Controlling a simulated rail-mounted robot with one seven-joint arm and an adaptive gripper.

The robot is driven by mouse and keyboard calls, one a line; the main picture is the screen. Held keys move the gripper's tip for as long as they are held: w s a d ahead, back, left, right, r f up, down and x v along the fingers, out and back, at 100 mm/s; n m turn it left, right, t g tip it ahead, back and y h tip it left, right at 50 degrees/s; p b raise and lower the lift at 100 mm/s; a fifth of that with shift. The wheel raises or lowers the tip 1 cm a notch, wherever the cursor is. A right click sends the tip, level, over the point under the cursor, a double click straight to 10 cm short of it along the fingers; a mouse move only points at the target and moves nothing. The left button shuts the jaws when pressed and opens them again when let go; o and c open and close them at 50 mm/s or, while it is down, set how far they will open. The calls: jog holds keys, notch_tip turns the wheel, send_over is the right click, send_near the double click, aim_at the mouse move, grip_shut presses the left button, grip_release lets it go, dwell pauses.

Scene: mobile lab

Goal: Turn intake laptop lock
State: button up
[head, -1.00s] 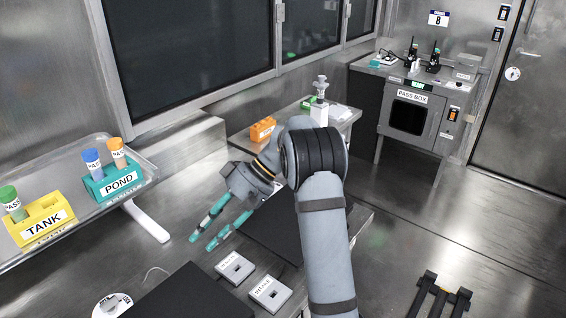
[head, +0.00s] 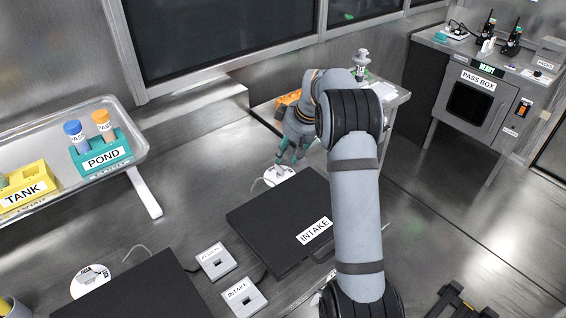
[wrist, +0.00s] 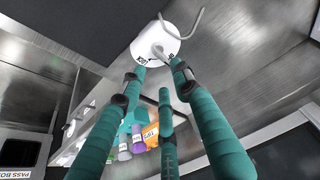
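The intake laptop (head: 262,222) is a closed black slab with an INTAKE label on the metal bench. Behind its far edge sits a white round lock (head: 285,178), partly hidden by my fingers. In the wrist view the lock (wrist: 167,36) shows as a white disc with a small raised grey piece in its middle and a curved cable beside it. My gripper (head: 288,157) is over the lock, pointing down. In the wrist view its teal fingers (wrist: 160,75) are apart, with tips close to the raised piece; I cannot tell if they touch it.
Two small white boxes, one labelled INTAKE (head: 243,297), lie in front of the laptop. Another black laptop (head: 140,292) and a white round lock (head: 88,280) are at lower left. A tray (head: 125,112) with the POND (head: 104,160) and TANK (head: 25,192) racks stands left.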

aim_at(279, 171)
jog(key=x, duration=0.6)
jog(key=shift+w+a+f+p, duration=0.15)
jog(key=shift+a+f+p, duration=0.05)
jog(key=shift+f+p, duration=0.15)
jog(key=shift+c, duration=1.2)
grip_shut()
